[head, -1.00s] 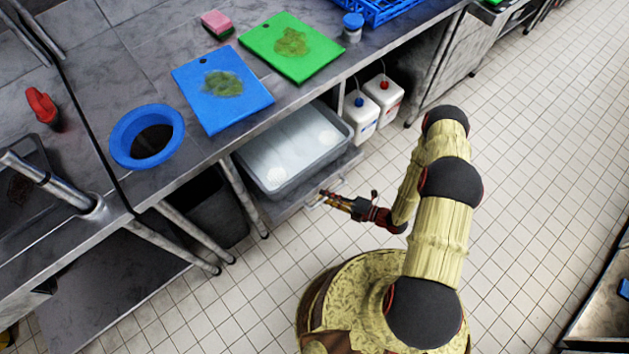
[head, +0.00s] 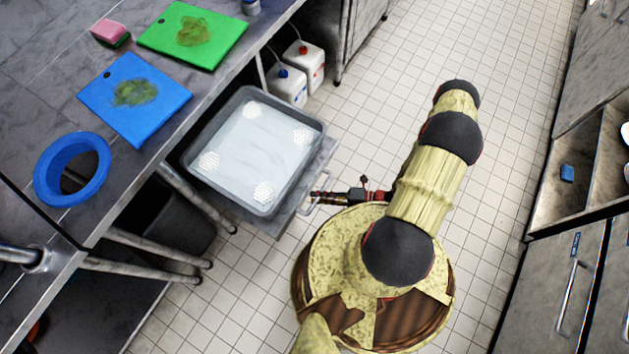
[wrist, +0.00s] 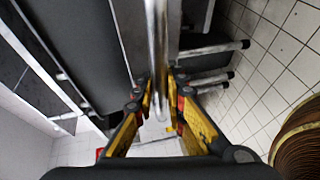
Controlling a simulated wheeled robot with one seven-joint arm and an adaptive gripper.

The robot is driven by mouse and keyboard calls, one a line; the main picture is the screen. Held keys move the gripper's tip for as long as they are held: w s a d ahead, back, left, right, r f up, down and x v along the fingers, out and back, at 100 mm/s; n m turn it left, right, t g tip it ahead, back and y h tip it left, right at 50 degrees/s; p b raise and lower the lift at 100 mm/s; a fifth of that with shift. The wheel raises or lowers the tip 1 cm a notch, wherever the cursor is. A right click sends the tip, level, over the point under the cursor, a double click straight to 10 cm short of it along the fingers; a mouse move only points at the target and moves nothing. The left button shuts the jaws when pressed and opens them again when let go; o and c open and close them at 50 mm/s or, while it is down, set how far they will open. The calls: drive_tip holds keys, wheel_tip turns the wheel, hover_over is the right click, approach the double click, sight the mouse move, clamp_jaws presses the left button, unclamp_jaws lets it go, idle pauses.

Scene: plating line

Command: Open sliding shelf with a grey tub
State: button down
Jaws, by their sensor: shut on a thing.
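The sliding shelf (head: 284,217) is a grey metal board pulled well out from under the counter. A grey tub (head: 315,137) with whitish water and several pale perforated discs sits on it. The shelf's bar handle (head: 318,198) is at its front edge, and it also shows in the wrist view (wrist: 156,50). My gripper (head: 316,195) is shut on this handle. In the wrist view, my gripper's yellow fingers (wrist: 162,103) stand on both sides of the bar. The fingertips' contact is partly hidden in the head view.
White jugs (head: 290,88) stand behind the tub. A dark bin (head: 150,225) is under the counter. Cabinets (head: 560,290) line the right; tiled floor between is clear.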

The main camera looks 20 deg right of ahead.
drive_tip(key=shift+d, duration=0.1)
drive_tip(key=c, duration=2.1)
unclamp_jaws()
drive_tip(key=v, duration=1.2)
drive_tip(key=shift+f, duration=0.1)
